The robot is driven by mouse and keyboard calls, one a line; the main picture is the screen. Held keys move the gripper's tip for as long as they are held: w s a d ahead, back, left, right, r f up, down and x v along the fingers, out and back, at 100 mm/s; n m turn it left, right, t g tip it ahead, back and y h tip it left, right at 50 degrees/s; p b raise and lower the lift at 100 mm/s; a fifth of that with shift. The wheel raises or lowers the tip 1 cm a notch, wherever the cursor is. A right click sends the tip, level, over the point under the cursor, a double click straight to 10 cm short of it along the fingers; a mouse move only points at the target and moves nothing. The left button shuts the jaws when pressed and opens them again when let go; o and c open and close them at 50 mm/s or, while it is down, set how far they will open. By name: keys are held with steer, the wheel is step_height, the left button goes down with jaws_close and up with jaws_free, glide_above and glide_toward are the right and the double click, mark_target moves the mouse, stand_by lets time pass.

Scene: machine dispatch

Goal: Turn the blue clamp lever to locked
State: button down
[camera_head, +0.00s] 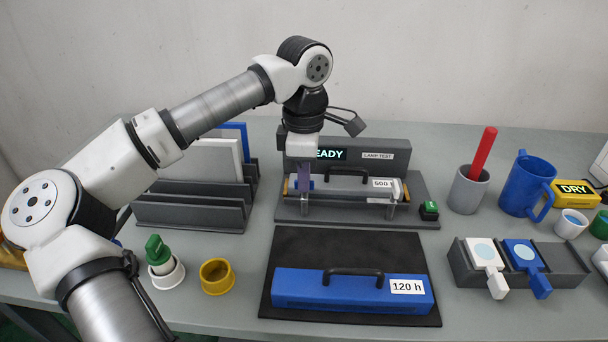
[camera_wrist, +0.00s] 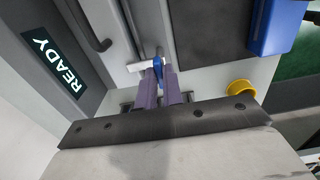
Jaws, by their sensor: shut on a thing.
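The machine (camera_head: 350,212) is a dark grey fixture with a "READY" display (camera_head: 331,154), also in the wrist view (camera_wrist: 55,68). A white-labelled "500" cartridge (camera_head: 352,184) lies in its cradle. My gripper (camera_head: 303,188) points down at the left end of this fixture. In the wrist view, the purple fingers of my gripper (camera_wrist: 158,76) are shut on the blue clamp lever (camera_wrist: 157,62). Only a small part of the lever shows between the fingertips, beside a white piece. In the head view my fingers hide most of the lever, and its angle cannot be told.
A blue "120 h" cartridge (camera_head: 340,293) lies on a black mat (camera_head: 350,250) in front. A rack with panels (camera_head: 190,215) stands left, near a yellow ring (camera_head: 217,276). Right are a grey cup (camera_head: 467,192), a blue mug (camera_head: 526,188) and a tool holder (camera_head: 565,262).

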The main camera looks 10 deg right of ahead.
stand_by(0.3)
steer(key=c, duration=1.5)
jaws_free()
steer(key=shift+c, duration=0.2)
step_height(320, 180, up, 14)
steer(key=shift+b, duration=0.35)
steer(key=shift+f, duration=0.1)
